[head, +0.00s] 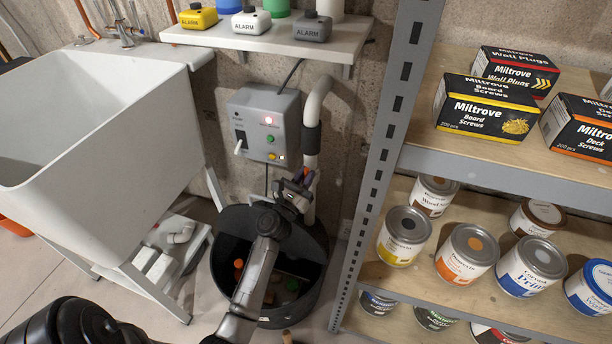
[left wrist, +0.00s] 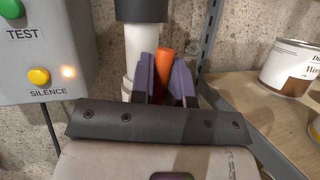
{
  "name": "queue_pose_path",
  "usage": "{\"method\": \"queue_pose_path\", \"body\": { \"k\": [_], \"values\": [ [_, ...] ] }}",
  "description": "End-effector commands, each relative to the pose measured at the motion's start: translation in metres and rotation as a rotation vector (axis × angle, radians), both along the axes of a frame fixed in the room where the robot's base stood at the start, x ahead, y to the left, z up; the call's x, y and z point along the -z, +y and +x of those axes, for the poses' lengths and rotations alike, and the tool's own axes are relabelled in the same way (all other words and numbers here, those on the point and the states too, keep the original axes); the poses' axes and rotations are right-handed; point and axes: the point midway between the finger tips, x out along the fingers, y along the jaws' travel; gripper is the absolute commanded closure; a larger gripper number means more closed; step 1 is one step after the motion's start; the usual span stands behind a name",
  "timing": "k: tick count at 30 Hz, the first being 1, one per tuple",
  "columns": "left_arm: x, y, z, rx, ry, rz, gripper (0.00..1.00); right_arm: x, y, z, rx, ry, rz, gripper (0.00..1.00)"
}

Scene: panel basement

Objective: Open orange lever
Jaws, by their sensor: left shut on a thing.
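The orange lever (left wrist: 164,68) shows in the left wrist view, upright between the two purple fingers of my left gripper (left wrist: 165,82). The fingers are shut on it, in front of the white pipe. In the head view my left gripper (head: 299,184) is at the white pipe (head: 311,140), just below and right of the grey control box. The lever is mostly hidden there by the fingers. My right gripper is not seen in either view.
The grey control box (head: 284,110) on the wall has lit lamps. A black tub (head: 318,262) stands below. A white sink (head: 95,120) is at left. A metal shelf (head: 376,150) with boxes and paint cans stands close on the right. A white shelf (head: 262,40) is above.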

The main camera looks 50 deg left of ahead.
Motion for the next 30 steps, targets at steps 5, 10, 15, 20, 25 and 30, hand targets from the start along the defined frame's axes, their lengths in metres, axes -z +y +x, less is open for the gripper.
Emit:
{"method": "queue_pose_path", "body": {
  "k": [5,10,15,20,25,30],
  "values": [
    [0.002,0.000,0.000,-0.002,0.003,0.000,0.70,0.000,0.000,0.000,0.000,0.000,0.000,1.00],
    [0.001,0.000,0.000,-0.001,0.002,0.000,0.60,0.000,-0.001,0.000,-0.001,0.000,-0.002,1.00],
    [0.001,0.000,-0.001,-0.001,0.002,0.000,0.60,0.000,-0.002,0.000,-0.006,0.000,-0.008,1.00],
    [0.006,-0.004,-0.011,0.000,0.002,-0.001,0.60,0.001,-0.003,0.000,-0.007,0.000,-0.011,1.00],
    [0.017,-0.012,-0.038,-0.001,0.003,-0.003,0.60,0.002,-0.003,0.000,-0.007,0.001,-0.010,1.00],
    [0.028,-0.021,-0.067,-0.002,0.004,-0.002,0.60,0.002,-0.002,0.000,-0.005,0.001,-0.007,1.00]
  ]
}}
